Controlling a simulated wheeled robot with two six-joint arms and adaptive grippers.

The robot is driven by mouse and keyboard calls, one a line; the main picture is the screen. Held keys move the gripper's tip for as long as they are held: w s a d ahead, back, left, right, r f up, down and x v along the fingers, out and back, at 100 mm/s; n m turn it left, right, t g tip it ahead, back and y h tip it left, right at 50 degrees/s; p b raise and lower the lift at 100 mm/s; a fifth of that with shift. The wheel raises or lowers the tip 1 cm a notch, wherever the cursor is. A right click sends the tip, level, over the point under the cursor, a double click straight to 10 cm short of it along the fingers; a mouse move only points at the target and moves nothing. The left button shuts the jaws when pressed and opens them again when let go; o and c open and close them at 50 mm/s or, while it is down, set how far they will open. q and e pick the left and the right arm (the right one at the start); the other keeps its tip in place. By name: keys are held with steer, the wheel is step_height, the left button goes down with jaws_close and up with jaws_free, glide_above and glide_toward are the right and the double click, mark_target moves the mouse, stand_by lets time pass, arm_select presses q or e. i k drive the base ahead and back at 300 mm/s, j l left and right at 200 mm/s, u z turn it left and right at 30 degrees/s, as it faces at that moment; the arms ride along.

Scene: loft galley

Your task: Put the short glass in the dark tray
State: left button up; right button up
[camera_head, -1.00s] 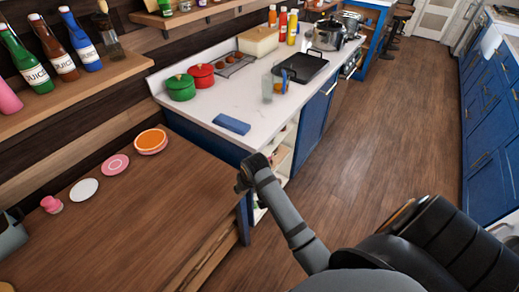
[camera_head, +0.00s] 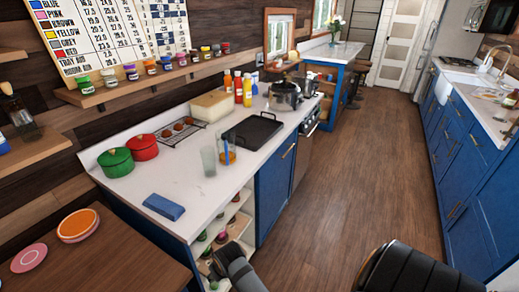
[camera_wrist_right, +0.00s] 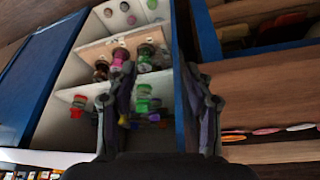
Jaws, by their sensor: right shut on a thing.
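The dark tray (camera_head: 258,125) is a flat black tray with raised handles, lying empty on the white counter. A pale clear glass (camera_head: 209,161) stands in front of it. Right beside that is a clear vessel (camera_head: 227,157) with something orange and blue in or behind it. I cannot tell whether either is the short glass. My right gripper (camera_wrist_right: 165,100) shows in the right wrist view, its fingers apart before the counter's end shelves. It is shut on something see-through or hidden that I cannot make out. My left gripper is not in view.
A blue block (camera_head: 164,206) lies near the counter's front corner. Green (camera_head: 116,162) and red (camera_head: 143,147) pots, a wire rack and bottles (camera_head: 238,88) stand further back. The open shelves (camera_head: 238,210) hold jars. Bare counter lies around the glasses; the floor to the right is clear.

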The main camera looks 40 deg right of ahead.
mark_target(260, 128)
steer(key=l+u, duration=0.35)
steer(key=l, duration=3.2)
steer(key=i, duration=0.05)
